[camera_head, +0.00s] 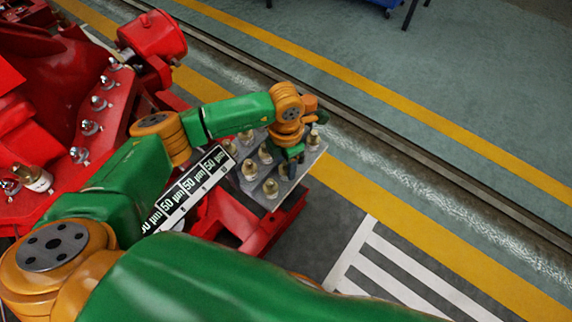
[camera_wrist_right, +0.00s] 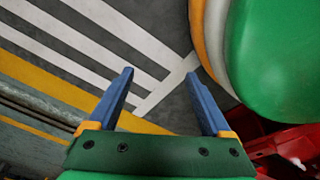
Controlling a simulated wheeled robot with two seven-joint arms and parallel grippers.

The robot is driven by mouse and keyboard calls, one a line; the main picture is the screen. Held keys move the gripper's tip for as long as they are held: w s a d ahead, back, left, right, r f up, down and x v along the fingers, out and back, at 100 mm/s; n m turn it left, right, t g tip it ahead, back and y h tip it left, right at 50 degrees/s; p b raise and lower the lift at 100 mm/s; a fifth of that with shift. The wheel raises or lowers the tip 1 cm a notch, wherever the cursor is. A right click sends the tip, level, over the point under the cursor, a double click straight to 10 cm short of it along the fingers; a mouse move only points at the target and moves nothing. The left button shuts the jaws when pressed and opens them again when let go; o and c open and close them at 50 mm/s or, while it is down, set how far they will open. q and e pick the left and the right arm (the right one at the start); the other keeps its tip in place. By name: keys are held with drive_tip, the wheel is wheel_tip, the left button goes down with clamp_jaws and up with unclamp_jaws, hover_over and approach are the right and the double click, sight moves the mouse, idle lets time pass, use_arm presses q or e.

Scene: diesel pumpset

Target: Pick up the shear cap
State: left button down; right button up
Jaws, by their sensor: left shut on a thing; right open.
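Several brass-coloured caps stand on a grey block (camera_head: 235,178) in the head view. One shear cap (camera_head: 287,171) is under my left gripper (camera_head: 292,157), whose fingers point down and are shut on it; the fingers and wrist partly hide the grip. Other similar caps stand close by, such as the front one (camera_head: 270,188) and the right one (camera_head: 314,139). The held cap appears still at the block; I cannot tell if it is lifted. My right gripper (camera_wrist_right: 159,76) is open and empty in the right wrist view, above the striped floor.
Red machinery (camera_head: 95,125) with several bolts fills the left side. A black and white label strip (camera_head: 190,185) lies beside the block. A brass and white fitting (camera_head: 36,179) is at far left.

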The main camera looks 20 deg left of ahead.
use_arm(q)
drive_tip(key=r, duration=0.2)
drive_tip(key=r+p, duration=0.1)
drive_tip(key=shift+s+d+r, duration=0.25)
drive_tip(key=shift+r, duration=0.15)
drive_tip(key=s+d+r+p, duration=0.2)
drive_tip(key=s+d+r, duration=0.6)
drive_tip(key=s, duration=0.2)
drive_tip(key=shift+d+r, duration=0.3)
drive_tip(key=shift+r, duration=0.05)
use_arm(e)
drive_tip(key=s+r, duration=0.2)
drive_tip(key=shift+s+a+r, duration=0.15)
drive_tip(key=shift+s+r, duration=0.05)
drive_tip(key=shift+s, duration=0.1)
use_arm(q)
drive_tip(key=shift+s, duration=0.1)
